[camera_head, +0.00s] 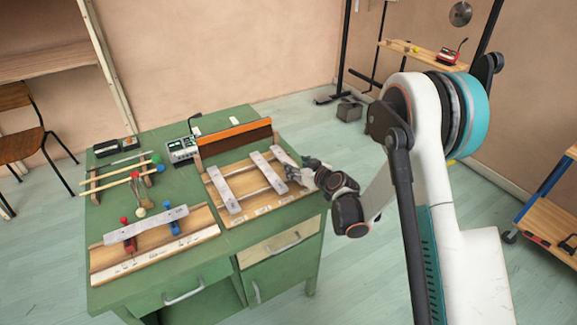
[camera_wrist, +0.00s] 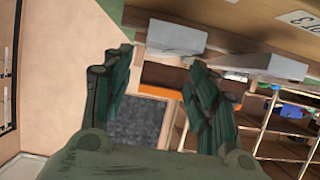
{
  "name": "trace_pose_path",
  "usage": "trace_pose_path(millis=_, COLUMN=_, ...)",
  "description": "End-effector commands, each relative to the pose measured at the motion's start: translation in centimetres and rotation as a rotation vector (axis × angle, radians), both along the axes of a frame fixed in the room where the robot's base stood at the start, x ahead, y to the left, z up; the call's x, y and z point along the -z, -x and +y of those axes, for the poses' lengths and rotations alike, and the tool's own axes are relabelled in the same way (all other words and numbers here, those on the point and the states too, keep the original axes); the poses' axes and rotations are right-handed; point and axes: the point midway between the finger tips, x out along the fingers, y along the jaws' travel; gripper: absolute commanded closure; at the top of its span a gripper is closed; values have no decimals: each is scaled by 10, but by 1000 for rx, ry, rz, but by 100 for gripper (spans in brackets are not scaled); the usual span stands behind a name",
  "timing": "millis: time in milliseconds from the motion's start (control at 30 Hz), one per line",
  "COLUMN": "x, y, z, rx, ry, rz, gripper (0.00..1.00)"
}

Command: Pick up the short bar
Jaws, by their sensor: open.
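The short bar (camera_head: 282,155) seems to be the rightmost of three pale grey metal bars on the right wooden board. My gripper hides its near end in the head view. My gripper (camera_head: 294,172) is at that end, at the board's right edge. In the wrist view my gripper (camera_wrist: 160,60) is open, its two green fingers apart with nothing shut between them. A pale bar end (camera_wrist: 176,36), likely the short bar's, shows just beyond the fingertips, roughly between them. I cannot tell whether the fingers touch it.
Two longer bars, left (camera_head: 225,190) and middle (camera_head: 268,172), lie beside it on the board (camera_head: 250,207). An upright orange-topped panel (camera_head: 235,137) stands behind. Another bar (camera_head: 146,225) rests across red and blue supports on the left board. Mallets and a small device (camera_head: 181,150) share the green table (camera_head: 235,238).

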Motion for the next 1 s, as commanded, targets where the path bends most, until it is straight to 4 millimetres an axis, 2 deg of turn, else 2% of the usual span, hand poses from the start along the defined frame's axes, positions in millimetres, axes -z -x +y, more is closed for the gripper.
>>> trace_pose_path(millis=167, x=9, y=-10, z=6, rx=0, ry=1, rz=-1, gripper=47)
trace_pose_path(millis=400, x=23, y=-36, z=22, rx=0, ry=-1, rz=-1, gripper=47)
trace_pose_path(millis=667, x=22, y=-40, z=24, rx=0, ry=0, rz=0, gripper=47)
trace_pose_path(millis=900, x=22, y=-40, z=24, rx=0, ry=0, rz=0, gripper=99)
trace_pose_path(millis=1000, x=22, y=-40, z=24, rx=1, ry=0, rz=-1, gripper=100)
